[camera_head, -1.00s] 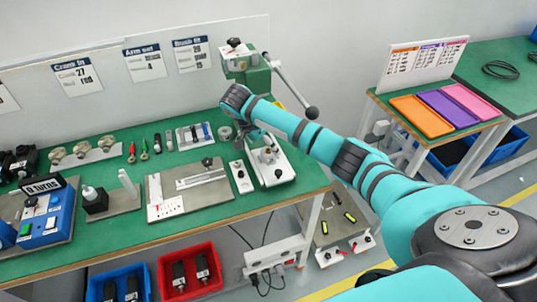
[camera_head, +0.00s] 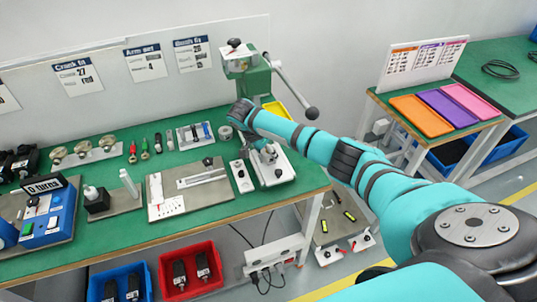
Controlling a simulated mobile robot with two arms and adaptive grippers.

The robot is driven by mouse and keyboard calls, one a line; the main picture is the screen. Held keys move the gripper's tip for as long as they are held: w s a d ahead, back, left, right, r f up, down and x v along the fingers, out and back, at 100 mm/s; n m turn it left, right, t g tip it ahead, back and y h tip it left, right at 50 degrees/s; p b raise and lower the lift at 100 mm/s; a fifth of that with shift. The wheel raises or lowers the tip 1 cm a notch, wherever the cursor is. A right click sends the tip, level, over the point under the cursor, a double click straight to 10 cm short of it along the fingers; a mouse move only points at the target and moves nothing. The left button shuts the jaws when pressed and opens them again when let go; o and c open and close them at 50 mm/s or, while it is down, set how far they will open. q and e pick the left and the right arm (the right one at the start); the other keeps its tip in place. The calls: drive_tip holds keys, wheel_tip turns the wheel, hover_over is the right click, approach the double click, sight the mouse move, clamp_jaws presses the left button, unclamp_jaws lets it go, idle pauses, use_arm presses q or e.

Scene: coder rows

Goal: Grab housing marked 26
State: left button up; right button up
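No mark 26 can be read on any part. Black housing-like parts stand in the red bin (camera_head: 190,270) and the blue bin (camera_head: 119,284) under the bench. More dark parts (camera_head: 18,163) sit at the bench's left end. My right gripper (camera_head: 258,141) points down at the base of the green lever press (camera_head: 250,80) at the bench's right end. Its fingers are small and partly hidden by the wrist, so I cannot tell whether they hold anything. My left gripper is out of view.
The green bench (camera_head: 110,236) carries a fixture plate (camera_head: 180,204), a blue counter box (camera_head: 50,219), and hand tools. The press lever (camera_head: 295,95) sticks out to the right. A side table holds orange (camera_head: 421,116), purple and pink trays. A yellow tray (camera_head: 278,111) lies behind my arm.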

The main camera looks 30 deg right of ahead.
drive_tip(key=c, duration=0.6)
drive_tip(key=shift+r, duration=0.1)
